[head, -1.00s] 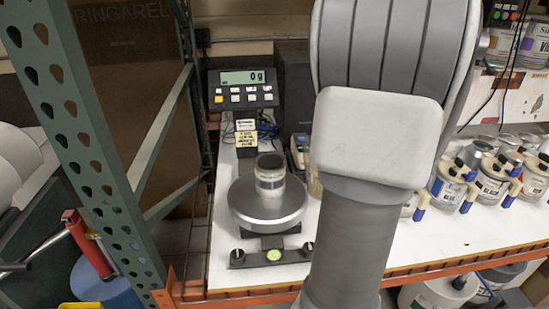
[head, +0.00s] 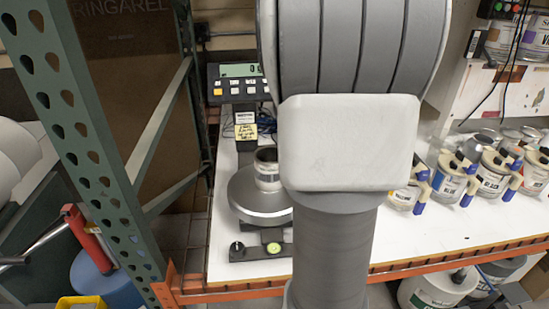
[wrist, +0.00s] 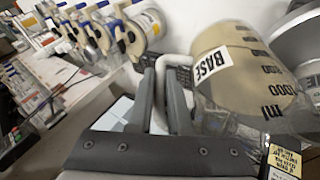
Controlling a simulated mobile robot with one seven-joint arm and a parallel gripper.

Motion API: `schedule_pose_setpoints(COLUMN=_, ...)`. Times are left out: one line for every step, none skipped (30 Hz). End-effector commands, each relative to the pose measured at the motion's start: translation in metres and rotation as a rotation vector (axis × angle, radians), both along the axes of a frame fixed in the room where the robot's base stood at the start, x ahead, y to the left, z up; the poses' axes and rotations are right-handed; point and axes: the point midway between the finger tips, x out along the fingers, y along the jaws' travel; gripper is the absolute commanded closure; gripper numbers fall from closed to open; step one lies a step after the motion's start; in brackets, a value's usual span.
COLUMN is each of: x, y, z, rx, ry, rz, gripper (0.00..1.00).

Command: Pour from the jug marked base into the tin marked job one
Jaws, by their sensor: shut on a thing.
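The clear jug marked BASE (wrist: 238,70), with beige contents and printed measuring marks, is at the right of the wrist view. My gripper (wrist: 165,85) is shut on its pale handle. In the head view my arm hides both the jug and my gripper. An open grey tin (head: 268,170) with a pale band stands upright on the round pan of the scale (head: 245,205). I cannot read its label. The wrist view is strongly tilted, so I cannot tell the jug's true lean.
The scale's display (head: 240,71) stands behind the pan, partly hidden by my arm. Several labelled colorant cans (head: 449,180) stand at the right of the white shelf. A green perforated upright (head: 95,150) rises at the left. Bare shelf (head: 455,235) lies front right.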

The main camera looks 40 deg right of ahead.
Motion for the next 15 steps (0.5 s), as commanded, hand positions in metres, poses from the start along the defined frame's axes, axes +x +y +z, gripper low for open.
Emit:
schedule_pose_setpoints(x=0.005, y=0.003, z=0.007, rx=-0.019, ry=0.016, rz=0.005, gripper=1.00)
schedule_pose_setpoints(x=0.006, y=0.004, z=0.010, rx=-0.028, ry=0.027, rz=0.005, gripper=1.00)
schedule_pose_setpoints(x=0.008, y=0.006, z=0.013, rx=-0.041, ry=0.044, rz=0.005, gripper=1.00)
schedule_pose_setpoints(x=0.010, y=0.007, z=0.016, rx=-0.051, ry=0.053, rz=0.004, gripper=1.00)
schedule_pose_setpoints(x=0.011, y=0.008, z=0.019, rx=-0.063, ry=0.064, rz=0.005, gripper=1.00)
schedule_pose_setpoints(x=0.012, y=0.009, z=0.021, rx=-0.073, ry=0.075, rz=0.002, gripper=1.00)
schedule_pose_setpoints(x=0.012, y=0.009, z=0.022, rx=-0.078, ry=0.083, rz=0.001, gripper=1.00)
schedule_pose_setpoints(x=0.012, y=0.010, z=0.022, rx=-0.080, ry=0.086, rz=0.000, gripper=1.00)
schedule_pose_setpoints(x=0.011, y=0.009, z=0.021, rx=-0.080, ry=0.086, rz=0.000, gripper=1.00)
schedule_pose_setpoints(x=0.011, y=0.009, z=0.021, rx=-0.080, ry=0.086, rz=0.000, gripper=1.00)
schedule_pose_setpoints(x=0.012, y=0.010, z=0.021, rx=-0.081, ry=0.087, rz=0.000, gripper=1.00)
schedule_pose_setpoints(x=0.012, y=0.010, z=0.022, rx=-0.082, ry=0.089, rz=0.000, gripper=1.00)
schedule_pose_setpoints(x=0.012, y=0.010, z=0.022, rx=-0.083, ry=0.090, rz=0.000, gripper=1.00)
schedule_pose_setpoints(x=0.012, y=0.010, z=0.022, rx=-0.083, ry=0.091, rz=0.001, gripper=1.00)
schedule_pose_setpoints(x=0.012, y=0.010, z=0.022, rx=-0.085, ry=0.093, rz=0.001, gripper=1.00)
